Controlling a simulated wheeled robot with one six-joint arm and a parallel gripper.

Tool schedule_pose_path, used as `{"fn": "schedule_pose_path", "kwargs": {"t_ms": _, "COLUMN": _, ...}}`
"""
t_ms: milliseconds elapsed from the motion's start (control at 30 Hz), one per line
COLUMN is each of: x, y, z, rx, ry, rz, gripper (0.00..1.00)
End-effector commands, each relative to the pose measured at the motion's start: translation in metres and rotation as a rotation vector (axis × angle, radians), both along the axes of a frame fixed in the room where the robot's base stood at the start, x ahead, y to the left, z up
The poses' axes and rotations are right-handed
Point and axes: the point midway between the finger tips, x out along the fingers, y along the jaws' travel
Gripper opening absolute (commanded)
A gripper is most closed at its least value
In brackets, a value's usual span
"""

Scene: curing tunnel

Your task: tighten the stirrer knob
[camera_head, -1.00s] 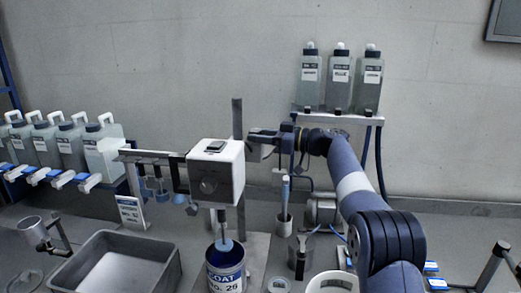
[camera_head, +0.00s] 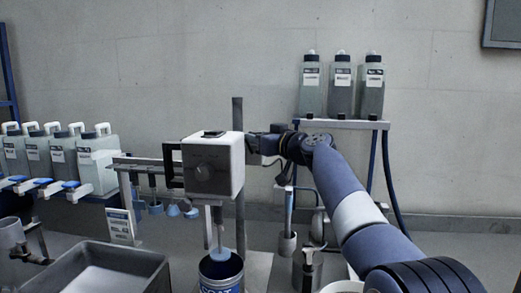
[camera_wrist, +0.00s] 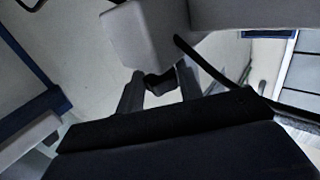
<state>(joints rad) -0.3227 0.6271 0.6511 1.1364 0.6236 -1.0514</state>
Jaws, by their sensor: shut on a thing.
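The stirrer (camera_head: 213,165) is a white box with a round dial on its front, mounted on an upright post. Its shaft hangs down with a blue stirring end above an open blue-labelled can (camera_head: 222,274). My gripper (camera_head: 256,145) is at the right rear of the box. In the wrist view, its two fingers stand on either side of a small black knob (camera_wrist: 158,86) just below the pale stirrer body (camera_wrist: 145,35), and are shut on it. The knob is hidden in the head view.
A grey basin (camera_head: 110,268) stands at front left. Several jugs (camera_head: 98,160) line the left shelf, and bottles (camera_head: 341,88) stand on a rack at the right. Cups and small tools hang or stand close below my arm.

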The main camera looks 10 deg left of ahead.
Motion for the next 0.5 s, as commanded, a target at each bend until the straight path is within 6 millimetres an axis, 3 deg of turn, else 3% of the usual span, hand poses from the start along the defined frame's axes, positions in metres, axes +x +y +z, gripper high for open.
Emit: {"fn": "schedule_pose_path", "kwargs": {"t_ms": 500, "x": -0.0019, "y": 0.0038, "z": 0.0025, "rx": -0.002, "ry": 0.008, "rz": -0.252, "gripper": 0.12}}
